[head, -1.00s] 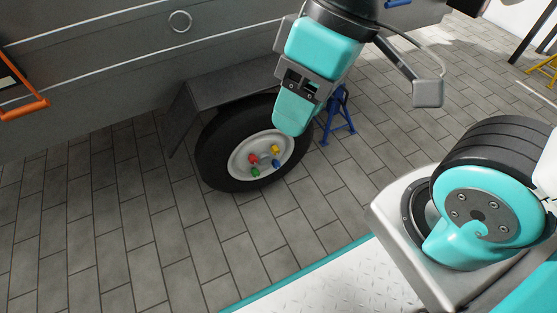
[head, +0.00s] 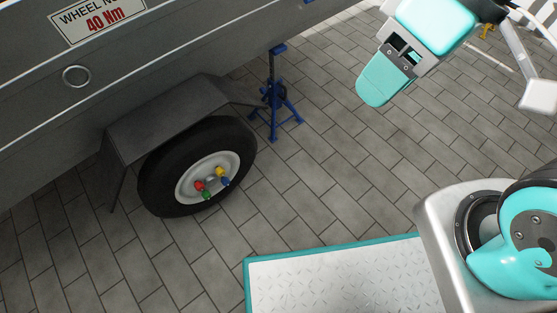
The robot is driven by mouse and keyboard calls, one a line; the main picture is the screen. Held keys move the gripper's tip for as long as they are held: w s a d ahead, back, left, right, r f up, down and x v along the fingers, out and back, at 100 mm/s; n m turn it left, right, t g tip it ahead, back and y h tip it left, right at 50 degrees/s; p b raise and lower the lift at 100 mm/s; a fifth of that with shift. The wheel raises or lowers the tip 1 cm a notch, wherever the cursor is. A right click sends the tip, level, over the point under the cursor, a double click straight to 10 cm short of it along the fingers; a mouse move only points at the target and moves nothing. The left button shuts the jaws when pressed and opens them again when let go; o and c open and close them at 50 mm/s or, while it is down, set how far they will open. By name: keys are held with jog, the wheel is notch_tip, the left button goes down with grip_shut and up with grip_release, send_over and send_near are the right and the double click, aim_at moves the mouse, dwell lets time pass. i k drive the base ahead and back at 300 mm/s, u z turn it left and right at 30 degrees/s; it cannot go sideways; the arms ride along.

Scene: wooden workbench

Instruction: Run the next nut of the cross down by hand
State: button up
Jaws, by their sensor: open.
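The wheel (head: 150,185) has a black tyre and a pale rim (head: 186,198), under the grey trailer's mudguard. Four coloured nuts sit around its hub: a red nut (head: 199,186) at left, a yellow nut (head: 220,171) at top, a blue nut (head: 225,181) at right and a green nut (head: 206,195) at bottom. How far each is run down is too small to tell. My gripper (head: 380,85) is open, at the upper right, well apart from the wheel in the picture. Nothing shows held in it.
A blue jack stand (head: 274,95) stands right of the wheel, beneath the trailer (head: 160,60). A mudguard (head: 180,110) overhangs the tyre. A sign (head: 97,17) on the trailer reads "40 Nm". The tiled floor (head: 330,180) between wheel and gripper is clear.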

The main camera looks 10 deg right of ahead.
aim_at(225, 181)
jog(key=z, duration=2)
jog(key=k, duration=0.55)
jog(key=u, duration=1.4)
